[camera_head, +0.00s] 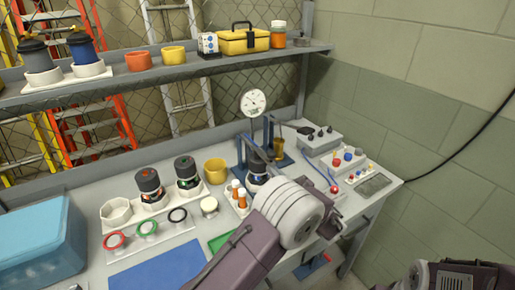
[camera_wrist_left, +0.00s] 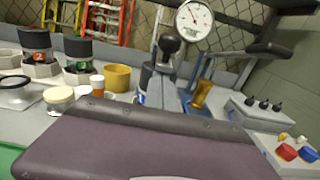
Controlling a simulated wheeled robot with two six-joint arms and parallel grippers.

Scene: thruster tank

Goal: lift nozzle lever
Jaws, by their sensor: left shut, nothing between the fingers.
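A dark lever with a thick handle (camera_wrist_left: 275,48) sticks out to the right above the blue test stand in the left wrist view. A black ball-topped rod (camera_wrist_left: 170,44) rises left of it, below the round white gauge (camera_wrist_left: 194,20). The gauge (camera_head: 253,102) and blue stand (camera_head: 277,157) also show at the bench's back in the head view. I cannot tell for sure which part is the nozzle lever. My left gripper (camera_head: 332,218) is shut and empty in front of the stand, apart from the lever; its wrist partly hides it.
Two dark-topped thrusters (camera_head: 149,184) (camera_head: 187,172) stand in white holders left of the stand. A control box with coloured knobs (camera_head: 348,160) sits to the right. A shelf (camera_head: 180,74) runs above.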

